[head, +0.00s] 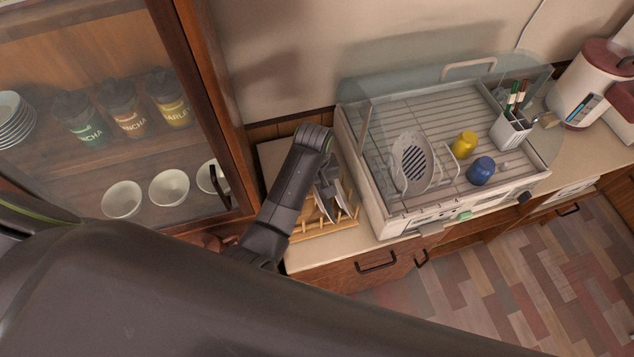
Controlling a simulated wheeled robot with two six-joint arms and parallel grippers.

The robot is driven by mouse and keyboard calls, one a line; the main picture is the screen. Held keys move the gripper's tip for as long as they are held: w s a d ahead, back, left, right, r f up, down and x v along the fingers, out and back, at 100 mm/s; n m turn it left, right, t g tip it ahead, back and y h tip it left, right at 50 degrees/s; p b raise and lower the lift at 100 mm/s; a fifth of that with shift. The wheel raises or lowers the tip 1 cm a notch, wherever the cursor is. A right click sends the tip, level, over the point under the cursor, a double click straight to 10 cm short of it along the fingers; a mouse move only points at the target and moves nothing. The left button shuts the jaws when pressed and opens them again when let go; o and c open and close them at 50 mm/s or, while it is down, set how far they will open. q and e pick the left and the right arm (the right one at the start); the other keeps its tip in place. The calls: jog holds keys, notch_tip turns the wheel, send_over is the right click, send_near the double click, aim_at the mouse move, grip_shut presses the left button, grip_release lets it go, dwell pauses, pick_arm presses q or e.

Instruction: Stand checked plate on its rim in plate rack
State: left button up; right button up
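A wooden plate rack (325,229) with short pegs stands on the counter left of the dish dryer. My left gripper (327,190) points down over it. Pale plate edges (346,186) and a tan surface show beside and below the gripper, largely covered by it. I cannot tell whether one is the checked plate or whether the fingers hold anything; the fingers are too small and dark to read. A white plate with dark stripes (411,163) stands tilted in a wire holder inside the dryer; no checks are clear on it. My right gripper is not in view.
The dish dryer (393,217) has a clear raised cover, a yellow cup (464,144), a blue cup (480,171) and a utensil holder (510,131). A glass-fronted cabinet (207,95) stands close left. A white appliance (580,90) is far right.

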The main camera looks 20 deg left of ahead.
pick_arm(q)
jog(key=shift+s, duration=0.1)
jog(key=shift+c, duration=0.2)
grip_shut()
dwell(0.7)
